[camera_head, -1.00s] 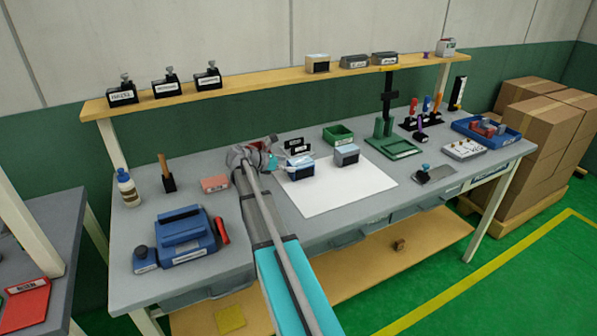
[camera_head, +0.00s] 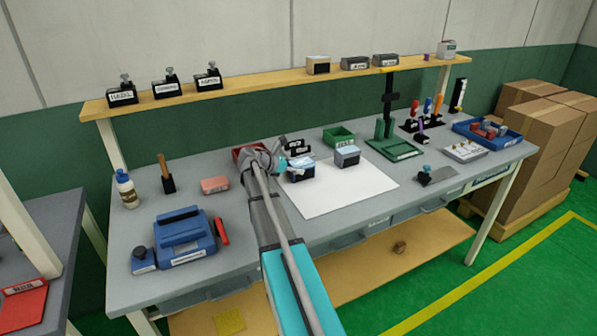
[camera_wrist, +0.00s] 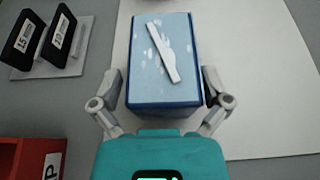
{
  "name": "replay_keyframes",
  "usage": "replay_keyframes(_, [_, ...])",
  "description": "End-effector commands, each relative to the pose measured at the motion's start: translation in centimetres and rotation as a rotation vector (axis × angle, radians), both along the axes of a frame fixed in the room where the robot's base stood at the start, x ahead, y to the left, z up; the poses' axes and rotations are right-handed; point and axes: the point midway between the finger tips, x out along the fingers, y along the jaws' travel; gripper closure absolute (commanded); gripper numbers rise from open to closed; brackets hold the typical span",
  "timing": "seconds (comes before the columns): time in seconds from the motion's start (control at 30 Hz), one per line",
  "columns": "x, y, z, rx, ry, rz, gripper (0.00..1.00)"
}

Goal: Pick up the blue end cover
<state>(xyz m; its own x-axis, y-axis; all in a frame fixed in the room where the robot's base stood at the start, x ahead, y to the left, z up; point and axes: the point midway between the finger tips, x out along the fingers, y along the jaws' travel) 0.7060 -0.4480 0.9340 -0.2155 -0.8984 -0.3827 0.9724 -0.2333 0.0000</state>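A blue block-shaped piece (camera_wrist: 165,85) with a light blue, white-flecked top and a white strip lies centred in the wrist view; I take it to be the blue end cover. In the head view it (camera_head: 300,174) sits at the left edge of the white mat. My gripper (camera_wrist: 162,86) is open, with one finger on each side of the piece and a small gap showing on both sides. In the head view my gripper (camera_head: 283,162) is beside it, partly hidden by my arm. How far the fingertips are above the mat is unclear.
Black labelled holders (camera_wrist: 44,42) stand left of the piece, and a red bin (camera_wrist: 28,155) is at lower left. A similar grey-blue block (camera_head: 347,156) stands to the right on the white mat (camera_head: 345,195). The front of the mat is clear.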

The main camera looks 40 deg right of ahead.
Motion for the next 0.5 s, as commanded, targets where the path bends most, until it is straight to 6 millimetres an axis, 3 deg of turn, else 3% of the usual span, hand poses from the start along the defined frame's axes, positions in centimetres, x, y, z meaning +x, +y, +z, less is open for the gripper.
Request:
replay_keyframes(0.07, [-0.01,-0.02,0.00,0.000,0.000,0.000,0.28])
replay_keyframes(0.3, [-0.02,-0.04,-0.01,0.000,0.000,-0.001,0.72])
replay_keyframes(0.5, [-0.03,-0.06,0.00,0.000,0.000,-0.001,0.75])
